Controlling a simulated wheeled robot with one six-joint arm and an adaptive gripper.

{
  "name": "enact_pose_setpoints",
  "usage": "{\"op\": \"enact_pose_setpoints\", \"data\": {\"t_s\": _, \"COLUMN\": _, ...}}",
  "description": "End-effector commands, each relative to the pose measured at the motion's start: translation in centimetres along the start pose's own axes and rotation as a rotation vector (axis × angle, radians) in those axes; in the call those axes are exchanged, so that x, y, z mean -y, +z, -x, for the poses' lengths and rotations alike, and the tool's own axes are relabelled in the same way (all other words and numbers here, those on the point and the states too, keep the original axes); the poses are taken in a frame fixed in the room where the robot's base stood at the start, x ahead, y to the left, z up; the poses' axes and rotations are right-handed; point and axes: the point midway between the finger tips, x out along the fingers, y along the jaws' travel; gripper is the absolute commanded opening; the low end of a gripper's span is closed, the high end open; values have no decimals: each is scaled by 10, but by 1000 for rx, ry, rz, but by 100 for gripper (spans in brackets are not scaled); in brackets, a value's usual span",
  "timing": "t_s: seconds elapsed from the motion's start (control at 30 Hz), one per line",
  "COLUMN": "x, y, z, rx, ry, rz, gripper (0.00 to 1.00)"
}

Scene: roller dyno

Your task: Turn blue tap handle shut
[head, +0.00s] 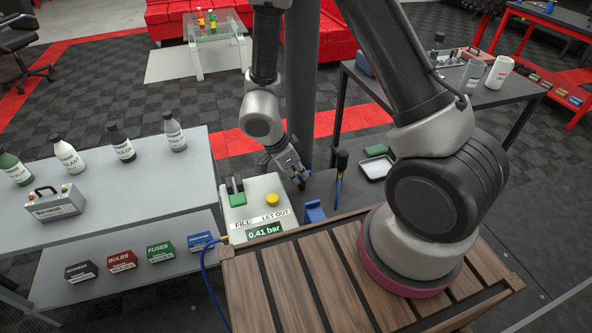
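No tap handle can be made out for certain. A blue piece (314,211) stands just right of the pale inflator box (262,192); I cannot tell whether it is the tap handle. The box has a green rocker and a yellow button labelled FILL and LET OUT, and its display reads 0.41 bar. My gripper (300,180) points down above and behind the right side of the box, near the yellow button. Its fingers are small and dark here, and I cannot tell whether they are open or hold anything. The arm may hide things behind it.
A black-handled tool with a blue shaft (339,178) stands right of my gripper. A blue hose (207,285) hangs left of the box. A grey bench (120,205) with bottles is left; a dark table (430,92) with a tray and cups is right.

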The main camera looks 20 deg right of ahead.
Motion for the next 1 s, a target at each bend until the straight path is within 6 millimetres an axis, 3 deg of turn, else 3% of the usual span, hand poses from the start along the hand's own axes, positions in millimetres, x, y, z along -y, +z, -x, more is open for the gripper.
{"op": "enact_pose_setpoints", "data": {"t_s": 0.53, "x": 4, "y": 0, "z": 0, "rx": 1, "ry": 47, "rz": -125, "gripper": 0}}
{"op": "enact_pose_setpoints", "data": {"t_s": 0.57, "x": 4, "y": 0, "z": 0, "rx": 1, "ry": 47, "rz": -125, "gripper": 16}}
{"op": "enact_pose_setpoints", "data": {"t_s": 0.67, "x": 4, "y": 0, "z": 0, "rx": 1, "ry": 47, "rz": -124, "gripper": 34}}
{"op": "enact_pose_setpoints", "data": {"t_s": 1.0, "x": 4, "y": 0, "z": 2, "rx": 1, "ry": 47, "rz": -122, "gripper": 34}}
